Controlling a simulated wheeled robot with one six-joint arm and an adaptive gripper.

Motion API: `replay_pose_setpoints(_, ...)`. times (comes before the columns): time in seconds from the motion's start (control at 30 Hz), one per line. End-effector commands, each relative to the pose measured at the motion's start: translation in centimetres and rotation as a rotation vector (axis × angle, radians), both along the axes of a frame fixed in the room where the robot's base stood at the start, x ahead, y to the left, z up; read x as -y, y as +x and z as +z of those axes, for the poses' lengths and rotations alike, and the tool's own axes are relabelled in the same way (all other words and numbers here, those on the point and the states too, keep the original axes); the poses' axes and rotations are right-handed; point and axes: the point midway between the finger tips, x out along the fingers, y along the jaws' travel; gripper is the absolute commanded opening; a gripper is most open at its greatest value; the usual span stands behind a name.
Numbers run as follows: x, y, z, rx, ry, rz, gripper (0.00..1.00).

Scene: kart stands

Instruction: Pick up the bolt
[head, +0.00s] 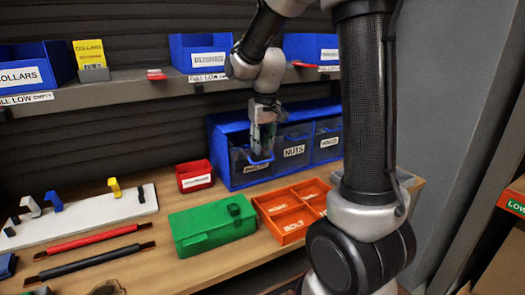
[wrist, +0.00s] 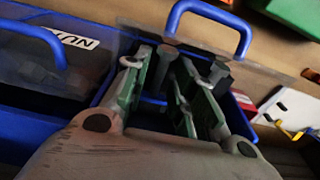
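My gripper (head: 263,148) reaches down into the leftmost bin of the blue bin unit (head: 218,150) on the bench. That bin's front label (head: 258,166) is partly hidden and hard to read. In the wrist view my gripper (wrist: 172,75) has its two green-padded fingers apart, with a clear gap between them. A dark upright piece (wrist: 168,62), perhaps a bolt, shows between the fingertips. Another dark piece (wrist: 217,76) stands beside the right finger. I cannot tell whether either touches a finger. The bin's blue handle (wrist: 210,12) arches beyond the fingertips.
The NUTS bin (head: 294,151) adjoins on the right. A shelf (head: 130,92) with blue bins runs above. A white board (head: 90,215) lies left.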

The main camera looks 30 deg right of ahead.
Motion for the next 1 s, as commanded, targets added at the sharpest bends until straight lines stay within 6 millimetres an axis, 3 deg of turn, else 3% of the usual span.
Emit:
replay_pose_setpoints(0.2,0.0,0.0,-0.1,0.001,0.0,0.0,0.27)
replay_pose_setpoints(0.37,0.0,0.0,0.0,0.001,0.0,0.0,0.0)
replay_pose_setpoints(0.77,0.0,0.1,0.4,0.003,0.0,0.0,0.0)
replay_pose_setpoints(1.0,0.0,0.1,3.4,0.006,0.0,0.0,0.0)
